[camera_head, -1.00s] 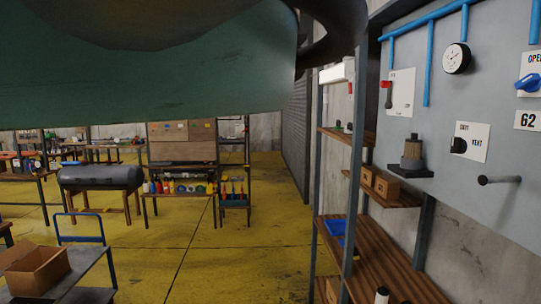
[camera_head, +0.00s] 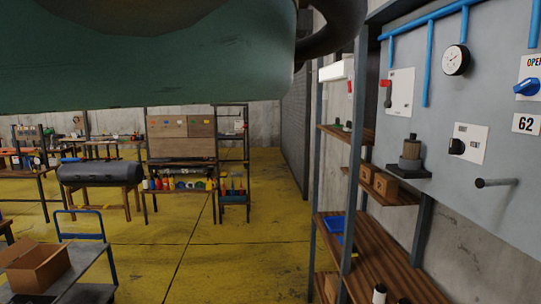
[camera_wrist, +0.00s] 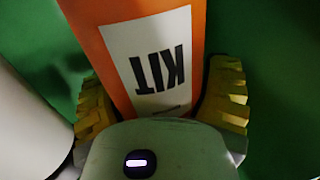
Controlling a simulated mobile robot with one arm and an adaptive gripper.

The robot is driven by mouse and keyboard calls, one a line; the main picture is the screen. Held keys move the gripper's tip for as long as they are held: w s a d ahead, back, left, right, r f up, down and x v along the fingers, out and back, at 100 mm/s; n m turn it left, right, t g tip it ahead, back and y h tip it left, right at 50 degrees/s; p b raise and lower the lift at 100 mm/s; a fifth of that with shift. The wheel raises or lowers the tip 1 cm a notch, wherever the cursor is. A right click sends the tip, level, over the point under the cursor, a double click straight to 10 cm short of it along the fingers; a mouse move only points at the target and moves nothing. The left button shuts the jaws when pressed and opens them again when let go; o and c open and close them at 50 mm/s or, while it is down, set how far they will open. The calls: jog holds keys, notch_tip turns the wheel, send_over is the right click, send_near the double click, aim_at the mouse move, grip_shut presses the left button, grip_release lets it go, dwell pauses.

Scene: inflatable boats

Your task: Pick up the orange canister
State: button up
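The orange canister (camera_wrist: 95,25), with a white label reading KIT upside down, fills the upper middle of the wrist view. My gripper (camera_wrist: 160,95) has one yellow ribbed finger on each side of it. Both fingers lie close against its sides, and it looks shut on the canister. The canister's far end is cut off by the frame, and its near end is hidden behind the gripper's body. Neither the canister nor my gripper can be made out in the head view.
Green surfaces lie on both sides of the canister, and a white rounded object (camera_wrist: 25,125) is at left. In the head view, a wooden shelf unit (camera_head: 375,262) and a grey wall panel (camera_head: 490,80) stand at right. Yellow floor (camera_head: 240,235) is open in the middle.

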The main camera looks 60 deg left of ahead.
jog(key=c, duration=1.1)
jog(key=shift+r, duration=0.1)
